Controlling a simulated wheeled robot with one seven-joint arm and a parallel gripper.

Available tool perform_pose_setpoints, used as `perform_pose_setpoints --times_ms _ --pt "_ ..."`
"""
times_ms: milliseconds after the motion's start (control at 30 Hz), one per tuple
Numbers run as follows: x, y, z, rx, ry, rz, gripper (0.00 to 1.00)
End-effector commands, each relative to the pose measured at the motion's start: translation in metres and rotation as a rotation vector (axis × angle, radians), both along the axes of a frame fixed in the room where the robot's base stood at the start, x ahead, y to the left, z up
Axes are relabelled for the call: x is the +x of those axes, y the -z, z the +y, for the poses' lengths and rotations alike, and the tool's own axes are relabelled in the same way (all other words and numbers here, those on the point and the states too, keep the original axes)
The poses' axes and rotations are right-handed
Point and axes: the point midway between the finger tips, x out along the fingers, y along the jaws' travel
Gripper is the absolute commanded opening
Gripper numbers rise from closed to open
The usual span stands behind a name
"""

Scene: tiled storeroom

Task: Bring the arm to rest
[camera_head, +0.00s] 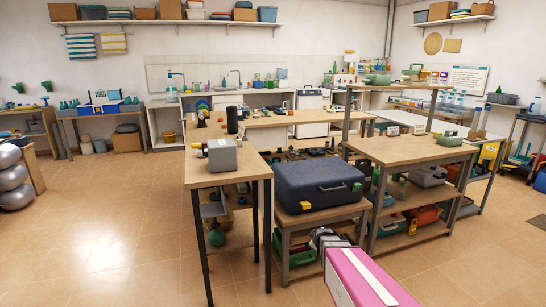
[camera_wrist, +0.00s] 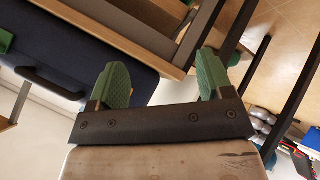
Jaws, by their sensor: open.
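My gripper (camera_wrist: 162,80) shows in the wrist view with its two green fingers spread apart and nothing between them. In the head view my arm reaches in from the bottom edge, with its pink and white link in front. The far end of the arm is near the front of a dark blue case (camera_head: 319,184), and the fingers cannot be made out there. The case also shows in the wrist view (camera_wrist: 75,60), to the left of the fingers and apart from them.
The case sits on a low wooden stand. A table (camera_head: 203,177) with a grey box (camera_head: 222,154) stands to its left, and a shelved table (camera_head: 402,150) to its right. A green case (camera_head: 449,139) lies on that one. The tiled floor (camera_head: 110,220) at left is clear.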

Motion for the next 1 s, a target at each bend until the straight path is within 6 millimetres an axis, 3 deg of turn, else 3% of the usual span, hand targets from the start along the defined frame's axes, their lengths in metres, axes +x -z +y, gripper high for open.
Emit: perform_pose_setpoints --times_ms 33,300,500,700,1000 --pt "-0.022 -0.006 0.001 0.052 0.052 0.065 0.73" --pt "-0.124 -0.021 0.008 0.290 0.423 0.446 0.73" --pt "-0.188 -0.038 0.013 0.364 0.679 0.655 0.73" --pt "-0.214 -0.046 0.015 0.378 0.798 0.739 0.73" --pt "-0.215 -0.046 0.015 0.378 0.807 0.745 0.73"
